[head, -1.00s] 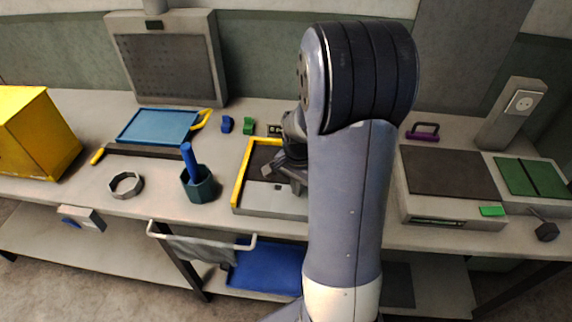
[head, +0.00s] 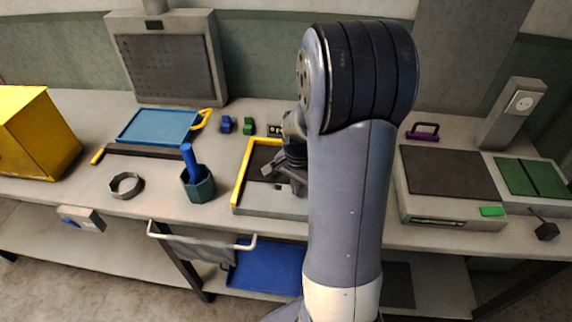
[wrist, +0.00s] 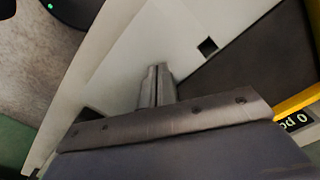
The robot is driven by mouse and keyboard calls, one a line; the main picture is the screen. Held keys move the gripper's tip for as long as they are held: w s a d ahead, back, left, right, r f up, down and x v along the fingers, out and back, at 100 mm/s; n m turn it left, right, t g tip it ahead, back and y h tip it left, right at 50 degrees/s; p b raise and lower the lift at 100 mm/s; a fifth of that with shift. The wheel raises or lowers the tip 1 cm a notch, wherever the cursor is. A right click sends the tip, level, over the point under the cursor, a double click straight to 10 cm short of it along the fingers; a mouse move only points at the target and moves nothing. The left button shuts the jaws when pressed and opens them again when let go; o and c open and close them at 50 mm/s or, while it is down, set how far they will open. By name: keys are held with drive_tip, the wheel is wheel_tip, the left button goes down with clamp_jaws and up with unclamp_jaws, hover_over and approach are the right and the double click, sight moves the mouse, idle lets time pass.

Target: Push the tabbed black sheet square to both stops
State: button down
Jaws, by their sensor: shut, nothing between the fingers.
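The black sheet (wrist: 262,62) lies flat on a pale plate (wrist: 135,58); a small dark square tab (wrist: 207,46) shows at its edge in the wrist view. In the head view the sheet (head: 259,160) lies inside a yellow L-shaped stop frame, with a left bar (head: 241,172) and a back bar. The yellow (wrist: 297,103) also shows at the right of the wrist view. My gripper (wrist: 159,70) is shut and empty, its fingertips beside the sheet's edge, over the pale plate. My arm hides the plate's right part in the head view; contact with sheet or stops cannot be told.
Left of the plate stand a dark green cup (head: 198,186) with a blue handle, a grey ring (head: 126,185) and a blue tray (head: 158,126). Small blue (head: 226,124) and green (head: 248,125) blocks lie behind. A low box with a dark top (head: 447,172) is at right.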

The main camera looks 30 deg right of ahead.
drive_tip(key=shift+f+b, duration=0.5)
drive_tip(key=shift+f, duration=0.15)
idle(0.4)
drive_tip(key=shift+r, duration=0.1)
drive_tip(key=shift+w+d, duration=0.1)
idle(0.3)
drive_tip(key=shift+w+d, duration=0.65)
drive_tip(key=shift+w, duration=0.35)
drive_tip(key=shift+s+a, duration=0.3)
drive_tip(key=shift+s, duration=0.15)
wheel_tip(320, 180, up, 8)
drive_tip(key=p, duration=0.6)
